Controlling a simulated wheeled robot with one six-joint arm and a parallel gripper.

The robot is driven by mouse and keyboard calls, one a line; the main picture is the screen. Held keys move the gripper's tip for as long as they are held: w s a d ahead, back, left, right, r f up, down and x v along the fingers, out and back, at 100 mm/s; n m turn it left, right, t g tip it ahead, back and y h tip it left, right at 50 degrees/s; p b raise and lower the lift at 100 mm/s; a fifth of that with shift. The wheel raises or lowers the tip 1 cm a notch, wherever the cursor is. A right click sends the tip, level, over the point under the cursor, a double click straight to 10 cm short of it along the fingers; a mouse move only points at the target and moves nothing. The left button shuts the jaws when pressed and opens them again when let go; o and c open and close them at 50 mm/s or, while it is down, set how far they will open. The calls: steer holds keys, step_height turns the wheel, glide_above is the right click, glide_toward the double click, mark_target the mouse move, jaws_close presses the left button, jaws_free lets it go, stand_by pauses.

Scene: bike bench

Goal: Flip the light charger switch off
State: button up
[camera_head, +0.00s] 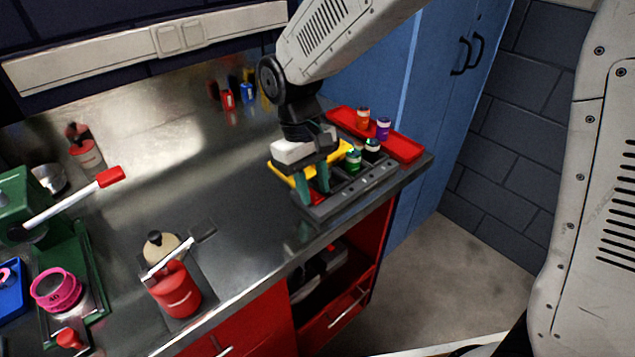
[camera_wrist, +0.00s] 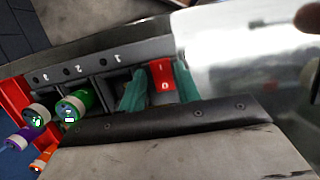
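The light charger (camera_head: 345,203) is a dark grey box with slots at the right end of the bench, and its numbered edge shows in the wrist view (camera_wrist: 90,66). Its red rocker switch (camera_wrist: 162,80), marked I and O, is at the end beside slot 1. It also shows partly between my fingers in the head view (camera_head: 317,197). My gripper (camera_head: 313,183) points down over the switch end. Its teal fingers (camera_wrist: 158,88) are apart, one on each side of the switch, with nothing held. I cannot tell whether they touch it or which way it is tipped.
Green (camera_head: 353,162) and dark (camera_head: 372,149) bottles stand in the charger. A yellow tray (camera_head: 283,172) lies behind it. A red tray (camera_head: 403,149) with orange and purple bottles is to the right.

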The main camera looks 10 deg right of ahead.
mark_target(314, 196)
steer(key=v, duration=0.7)
steer(key=shift+r, duration=0.35)
steer(key=shift+w+a, duration=0.1)
steer(key=shift+s+d+f, duration=0.3)
steer(key=shift+s, duration=0.2)
steer(key=shift+s+d+f, duration=0.3)
steer(key=shift+s+d, duration=0.05)
steer(key=shift+s, duration=0.15)
steer(key=s+d+r+m+t, duration=0.2)
steer(key=s+d+r+m, duration=0.1)
steer(key=s+d, duration=0.6)
steer(key=s+d+r+m+t+y, duration=0.1)
steer(key=s+d+r+m, duration=0.2)
steer(key=s+d, duration=0.7)
steer(key=shift+d+m+t+y, duration=0.3)
steer(key=shift+d+m+t, duration=0.1)
steer(key=shift+d, duration=0.8)
steer(key=shift+s, duration=0.15)
